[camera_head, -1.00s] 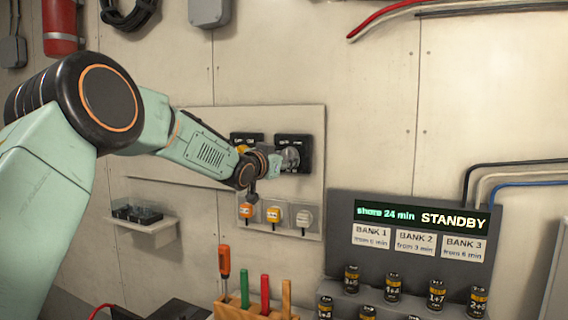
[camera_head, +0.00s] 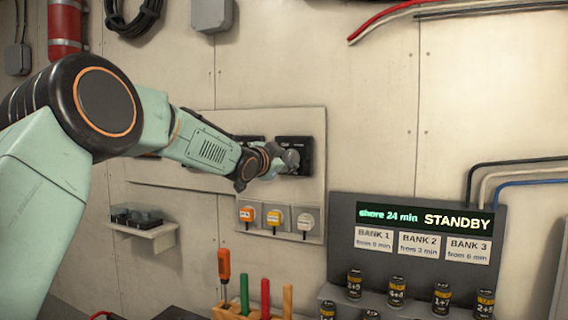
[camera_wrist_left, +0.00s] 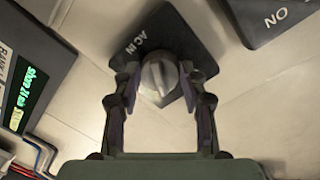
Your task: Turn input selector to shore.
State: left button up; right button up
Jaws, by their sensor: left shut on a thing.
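The input selector is a round grey knob (camera_wrist_left: 160,78) on a black plate (camera_wrist_left: 182,38) marked "AC IN" in the left wrist view. In the head view the black plate (camera_head: 305,150) is on the right of the pale wall panel, and the knob (camera_head: 291,160) shows beside my gripper. My left gripper (camera_wrist_left: 160,88) is shut on the knob, one finger on each side. It also shows in the head view (camera_head: 278,160), reaching in from the left. The knob's ridge is slightly tilted in the wrist view. My right gripper is not in view.
A second black plate (camera_wrist_left: 268,15) marked "ON" is beside the selector. Several plugs (camera_head: 274,217) sit below it. A display (camera_head: 424,217) reads "shore 24 min STANDBY". A tool rack (camera_head: 240,311) and a small shelf (camera_head: 147,231) are lower down.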

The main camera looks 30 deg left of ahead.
pick_arm(q)
jog(key=shift+r, duration=0.35)
jog(key=o, duration=1.1)
jog(key=shift+f, duration=0.15)
jog(key=shift+o, duration=0.2)
jog(key=shift+f, duration=0.1)
jog(key=shift+s, duration=0.15)
jog(key=s, duration=1.1)
jog(key=shift+s+r, duration=0.4)
jog(key=shift+r, duration=0.05)
jog(key=shift+w+d, duration=0.1)
jog(key=shift+d, duration=0.05)
